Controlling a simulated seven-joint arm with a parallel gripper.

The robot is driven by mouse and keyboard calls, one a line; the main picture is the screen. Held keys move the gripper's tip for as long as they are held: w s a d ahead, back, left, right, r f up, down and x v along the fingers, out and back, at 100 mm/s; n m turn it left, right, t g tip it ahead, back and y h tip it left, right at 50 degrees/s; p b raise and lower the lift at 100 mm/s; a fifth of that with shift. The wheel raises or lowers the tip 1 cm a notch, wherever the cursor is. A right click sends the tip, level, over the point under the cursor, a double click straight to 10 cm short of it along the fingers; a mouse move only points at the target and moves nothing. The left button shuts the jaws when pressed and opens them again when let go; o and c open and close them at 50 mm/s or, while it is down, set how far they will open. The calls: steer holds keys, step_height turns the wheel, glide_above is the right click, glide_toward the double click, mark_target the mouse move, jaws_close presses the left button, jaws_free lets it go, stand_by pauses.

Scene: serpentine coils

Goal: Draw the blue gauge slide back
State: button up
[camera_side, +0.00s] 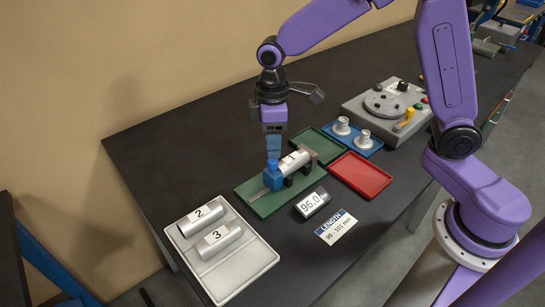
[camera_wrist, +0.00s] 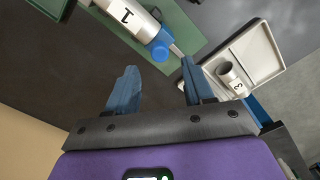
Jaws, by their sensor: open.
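The blue gauge slide (camera_side: 272,179) stands on the rail of a green gauge base (camera_side: 262,206), at the left end of the metal cylinder marked 1 (camera_side: 297,160). The slide seems to touch the cylinder, though I cannot be sure. In the wrist view, the slide's round blue knob (camera_wrist: 160,50) shows beside the cylinder (camera_wrist: 126,16). My gripper (camera_side: 273,157) is pointing down just over the slide. In the wrist view my gripper (camera_wrist: 157,75) has its blue fingers apart with nothing between them, and the knob lies just beyond the fingertips.
A display (camera_side: 312,203) reads 96.0 beside a card (camera_side: 336,227) saying LENGTH 99 - 101 mm. A pale tray (camera_side: 235,272) holds cylinders 2 (camera_side: 201,217) and 3 (camera_side: 218,239).

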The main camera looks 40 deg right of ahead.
mark_target(273, 173)
step_height(273, 173, down, 6)
steer(key=shift+r, duration=0.1)
stand_by(0.4)
steer(key=shift+a, duration=0.1)
jaws_close()
